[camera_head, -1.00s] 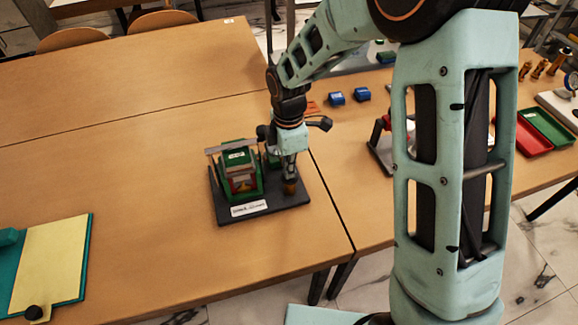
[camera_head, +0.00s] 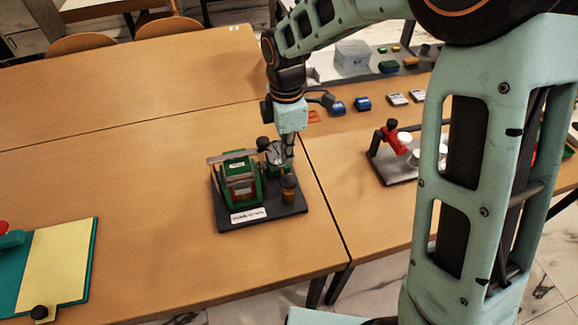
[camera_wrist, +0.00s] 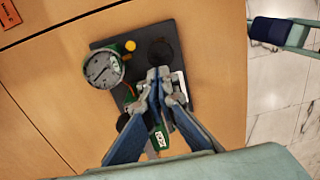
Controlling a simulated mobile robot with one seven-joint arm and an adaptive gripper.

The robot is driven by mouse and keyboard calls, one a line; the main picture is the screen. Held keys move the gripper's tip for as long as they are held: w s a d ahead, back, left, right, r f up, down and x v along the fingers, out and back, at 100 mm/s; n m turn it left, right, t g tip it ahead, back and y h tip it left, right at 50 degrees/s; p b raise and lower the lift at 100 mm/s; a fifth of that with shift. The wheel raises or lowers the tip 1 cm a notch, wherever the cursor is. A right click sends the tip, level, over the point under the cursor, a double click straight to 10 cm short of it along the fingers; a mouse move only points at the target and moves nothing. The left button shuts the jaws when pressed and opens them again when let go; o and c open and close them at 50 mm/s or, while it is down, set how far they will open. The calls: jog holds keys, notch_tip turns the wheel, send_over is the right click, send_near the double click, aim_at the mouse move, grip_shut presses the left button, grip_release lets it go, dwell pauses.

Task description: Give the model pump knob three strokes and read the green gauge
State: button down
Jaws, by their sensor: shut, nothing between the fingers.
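The pump rig stands on a dark base plate (camera_head: 228,216) with a white label. A green-framed block (camera_head: 240,180) is on its left. The pump knob (camera_head: 288,184), dark on top of a brown cylinder, is at its right; it shows in the wrist view as a dark disc (camera_wrist: 161,52). The green-rimmed gauge (camera_wrist: 103,69) faces up in the wrist view, its grey dial visible but the needle and figures too small to read. My gripper (camera_wrist: 157,76) is shut and empty, pointing down above the rig, its tips beside the knob in that view.
A red-handled device (camera_head: 393,138) on a grey plate stands to the right across the table seam. Blue blocks (camera_head: 362,103) lie behind it. A teal folder with a yellow sheet (camera_head: 58,262) is at left. The table between folder and rig is clear.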

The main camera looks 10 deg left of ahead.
notch_tip(320, 180, up, 4)
jog(key=shift+f, duration=0.2)
jog(key=shift+w+d, duration=0.1)
jog(key=shift+d, duration=0.1)
dwell(0.6)
